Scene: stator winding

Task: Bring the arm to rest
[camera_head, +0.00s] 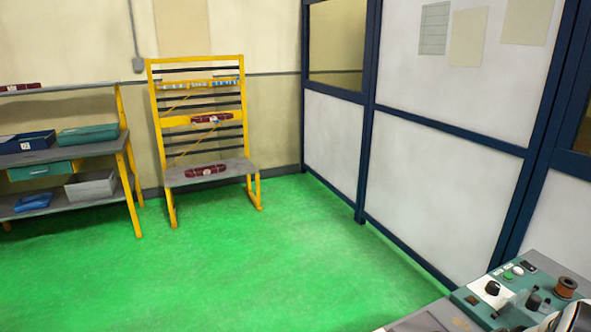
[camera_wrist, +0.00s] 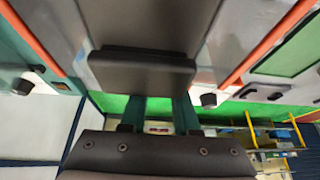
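My gripper (camera_wrist: 155,150) shows in the wrist view as a dark body with screws along the bottom edge. Its fingertips cannot be made out clearly, so I cannot tell whether it is open or shut. A dark grey block (camera_wrist: 143,75) lies above it in the picture; I cannot tell what it belongs to. I see nothing that is clearly held. My gripper does not show in the head view.
A yellow rack (camera_head: 155,155) with dark red coils stands at the back wall. A shelf unit (camera_head: 70,155) with bins is at left. Blue-framed panels (camera_head: 430,200) stand at right. A teal control panel (camera_head: 510,300) is at lower right. The green floor (camera_head: 220,270) is clear.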

